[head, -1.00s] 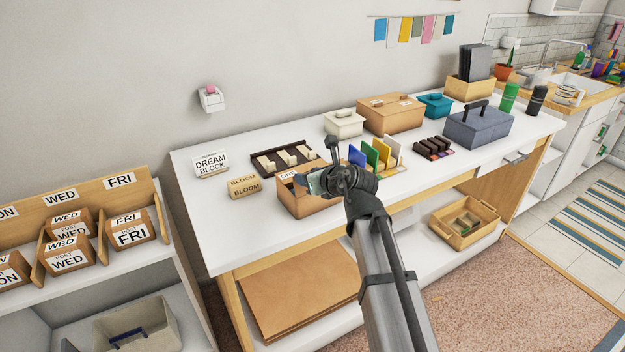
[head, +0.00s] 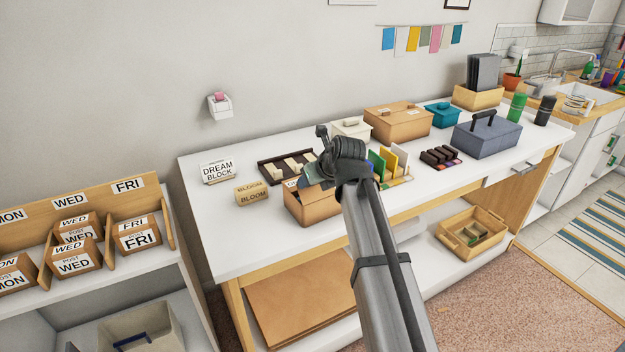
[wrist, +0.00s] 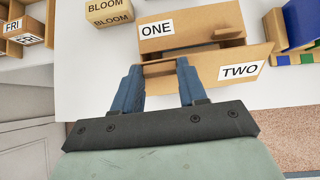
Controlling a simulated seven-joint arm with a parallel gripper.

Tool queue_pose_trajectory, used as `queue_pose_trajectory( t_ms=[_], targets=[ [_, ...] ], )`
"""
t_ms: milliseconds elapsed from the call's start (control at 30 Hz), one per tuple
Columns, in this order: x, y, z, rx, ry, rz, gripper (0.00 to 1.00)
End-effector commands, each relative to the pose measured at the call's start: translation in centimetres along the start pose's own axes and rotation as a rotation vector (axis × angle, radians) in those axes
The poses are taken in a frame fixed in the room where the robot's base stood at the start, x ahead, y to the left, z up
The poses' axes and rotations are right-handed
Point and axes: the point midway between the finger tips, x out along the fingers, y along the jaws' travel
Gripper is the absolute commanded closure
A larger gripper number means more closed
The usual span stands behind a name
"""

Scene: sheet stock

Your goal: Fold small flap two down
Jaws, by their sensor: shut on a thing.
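An open cardboard box (head: 316,209) stands near the front edge of the white table. In the wrist view, a flap marked ONE (wrist: 192,24) lies on its far side and small flap two (wrist: 240,71), marked TWO, on its near right side. Both flaps stick outward. My gripper (wrist: 158,68) is over the box's near left part, with cardboard between its spaced blue fingers, and is shut on part of the box. The right finger overlaps the left part of flap two. The exact contact is hidden. In the head view my gripper (head: 318,178) covers the box's top.
The BLOOM block (head: 252,193) and DREAM BLOCK sign (head: 217,171) stand left of the box. A dark tray (head: 287,167) lies behind it. Upright coloured sheets (head: 388,163) stand close on the right. Bare table (head: 222,240) lies at the front left.

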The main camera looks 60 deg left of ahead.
Motion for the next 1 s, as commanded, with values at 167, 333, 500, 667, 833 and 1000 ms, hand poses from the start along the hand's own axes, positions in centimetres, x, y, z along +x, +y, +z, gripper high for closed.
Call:
queue_pose_trajectory(
  t_ms=[167, 333, 500, 667, 833, 1000],
  targets=[
    [0.0, 0.1, -0.1, 0.000, 0.002, 0.002, 0.89],
    [0.0, 0.1, -0.1, 0.000, 0.001, 0.001, 0.44],
    [0.0, 0.0, -0.1, 0.000, 0.000, 0.001, 0.32],
    [0.0, 0.0, 0.0, 0.000, 0.000, 0.001, 0.32],
    [-0.8, 0.0, 0.0, 0.000, -0.002, 0.000, 0.32],
    [-3.1, 0.1, -0.2, 0.000, -0.002, 0.000, 0.32]
  ],
)
